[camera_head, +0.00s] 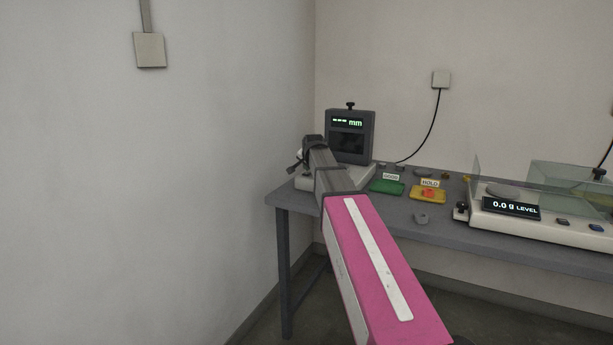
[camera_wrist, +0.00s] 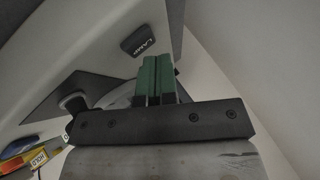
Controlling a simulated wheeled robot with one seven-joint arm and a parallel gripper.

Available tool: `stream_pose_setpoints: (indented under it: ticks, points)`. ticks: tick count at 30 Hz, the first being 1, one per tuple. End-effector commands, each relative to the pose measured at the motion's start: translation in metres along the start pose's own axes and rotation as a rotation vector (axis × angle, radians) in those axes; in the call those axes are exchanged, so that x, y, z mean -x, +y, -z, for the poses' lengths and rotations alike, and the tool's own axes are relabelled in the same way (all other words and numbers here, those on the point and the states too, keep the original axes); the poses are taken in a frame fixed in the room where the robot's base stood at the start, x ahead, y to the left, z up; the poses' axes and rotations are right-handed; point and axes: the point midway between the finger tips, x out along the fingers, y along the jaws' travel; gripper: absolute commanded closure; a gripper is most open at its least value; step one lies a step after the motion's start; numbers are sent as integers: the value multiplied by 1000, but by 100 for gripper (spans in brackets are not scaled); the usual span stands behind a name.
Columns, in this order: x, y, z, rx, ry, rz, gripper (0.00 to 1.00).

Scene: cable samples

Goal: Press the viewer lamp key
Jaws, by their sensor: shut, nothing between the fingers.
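The viewer (camera_head: 350,150) is a dark grey box with a green "mm" readout. It stands on a pale base at the back left of the table. The lamp key (camera_wrist: 147,44) is a small dark key marked LAMP on the pale base in the wrist view. My gripper (camera_wrist: 156,58) shows its green fingers shut together and empty, just below the key in that picture. I cannot tell whether the fingertips touch it. In the head view my arm covers part of the base, and the key cannot be made out.
A green tray (camera_head: 386,187) and a yellow tray (camera_head: 428,196) with a HOLD sign lie right of the viewer. A balance (camera_head: 545,224) with glass panels stands further right. The wall is close on the left.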

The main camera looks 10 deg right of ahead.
Motion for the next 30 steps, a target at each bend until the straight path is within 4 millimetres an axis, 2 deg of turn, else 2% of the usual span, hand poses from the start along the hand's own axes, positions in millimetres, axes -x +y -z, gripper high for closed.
stream_pose_setpoints:
  ticks: [14,30]
  points:
    - [5,-4,4,0,1,1,100]
    - [36,-26,26,0,0,0,100]
